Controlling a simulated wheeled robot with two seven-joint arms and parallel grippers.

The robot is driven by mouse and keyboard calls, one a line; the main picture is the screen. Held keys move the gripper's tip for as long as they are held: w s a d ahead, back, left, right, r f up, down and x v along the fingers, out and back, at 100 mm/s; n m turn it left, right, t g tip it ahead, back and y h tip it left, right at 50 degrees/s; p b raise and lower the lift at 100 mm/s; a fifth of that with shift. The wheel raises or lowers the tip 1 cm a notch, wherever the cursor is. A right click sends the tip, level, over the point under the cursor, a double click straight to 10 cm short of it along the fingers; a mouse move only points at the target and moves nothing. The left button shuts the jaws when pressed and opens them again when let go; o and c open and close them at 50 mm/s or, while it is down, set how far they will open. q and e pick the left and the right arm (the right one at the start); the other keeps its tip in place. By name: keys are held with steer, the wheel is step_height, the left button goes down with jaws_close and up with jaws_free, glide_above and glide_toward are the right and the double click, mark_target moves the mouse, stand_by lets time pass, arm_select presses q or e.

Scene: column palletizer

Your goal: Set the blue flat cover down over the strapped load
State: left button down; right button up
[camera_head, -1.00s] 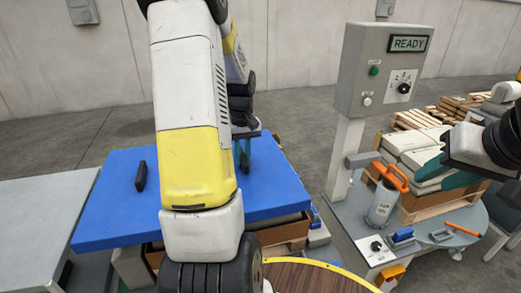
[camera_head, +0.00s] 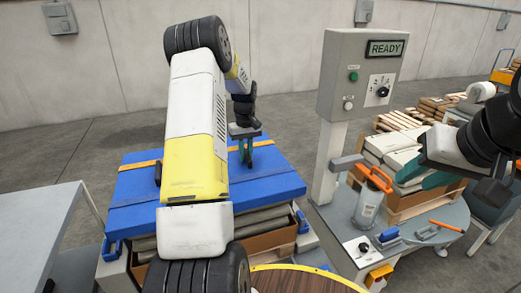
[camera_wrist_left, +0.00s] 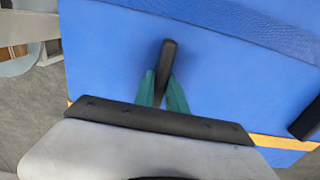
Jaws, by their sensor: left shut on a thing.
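The blue flat cover (camera_head: 270,185) lies level at the load on the cart, left of centre in the head view. It fills much of the left wrist view (camera_wrist_left: 115,60). My left gripper (camera_wrist_left: 162,80) is shut on one black handle (camera_wrist_left: 168,57) of the cover. The other handle (camera_wrist_left: 306,120) is free. An orange strap (camera_head: 140,164) runs along the cover's far side, with blue surface beyond it. The strapped load (camera_head: 270,218) shows below the front edge. My left arm hides the cover's middle, and I cannot tell whether the cover touches the load. My right gripper (camera_head: 440,180) is at the right.
A grey control post (camera_head: 360,75) reading READY stands right of the load. Its round table (camera_head: 405,255) carries an orange-handled tool (camera_head: 370,195) and small items. Stacked sacks (camera_head: 395,155) stand behind it. A grey table (camera_head: 35,225) is at the left.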

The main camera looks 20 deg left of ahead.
arm_select(q)
steer(key=shift+f, duration=0.4)
steer(key=shift+f, duration=0.45)
steer(key=c, duration=1.4)
jaws_free()
steer(key=shift+o, duration=0.2)
